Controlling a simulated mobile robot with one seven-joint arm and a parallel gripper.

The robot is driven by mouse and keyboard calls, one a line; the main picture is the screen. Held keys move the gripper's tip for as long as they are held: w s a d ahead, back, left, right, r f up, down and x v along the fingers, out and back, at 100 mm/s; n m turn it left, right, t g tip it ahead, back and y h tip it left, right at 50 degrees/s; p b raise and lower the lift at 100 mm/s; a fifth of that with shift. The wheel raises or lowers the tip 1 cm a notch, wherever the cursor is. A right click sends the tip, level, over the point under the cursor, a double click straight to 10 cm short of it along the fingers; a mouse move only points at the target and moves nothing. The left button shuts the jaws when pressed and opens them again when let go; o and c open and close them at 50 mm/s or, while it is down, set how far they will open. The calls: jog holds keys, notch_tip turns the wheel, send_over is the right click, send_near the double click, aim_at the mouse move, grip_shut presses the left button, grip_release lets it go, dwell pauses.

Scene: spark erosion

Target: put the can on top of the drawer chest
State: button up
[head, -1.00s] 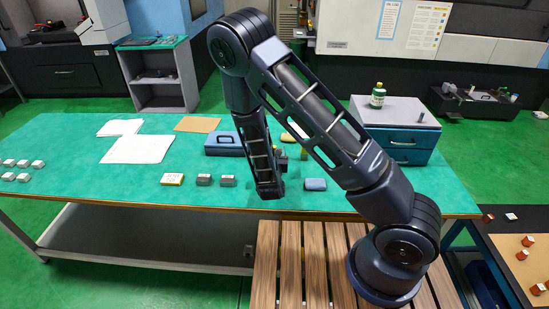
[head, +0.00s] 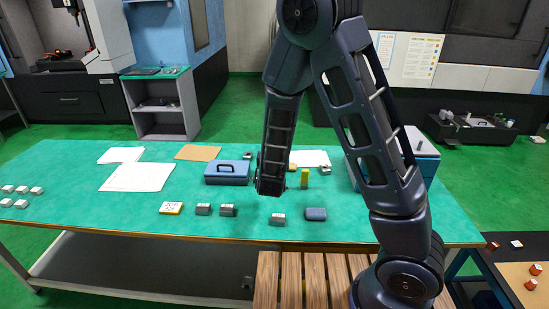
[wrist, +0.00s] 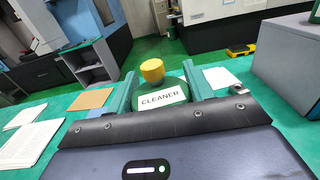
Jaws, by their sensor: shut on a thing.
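In the wrist view a green can (wrist: 170,94) with a yellow cap and a white "CLEANER" label is between the two fingers of my gripper (wrist: 160,92). The gripper is shut on it, and the can looks upright. The drawer chest (head: 428,168), grey on top with blue drawers, stands at the table's right, partly behind my arm. It also shows at the right of the wrist view (wrist: 285,70).
Several small blocks line the front, including a grey one (head: 278,219) and a blue one (head: 316,214). Paper sheets (head: 138,178) lie at left.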

jog(key=shift+r, duration=0.75)
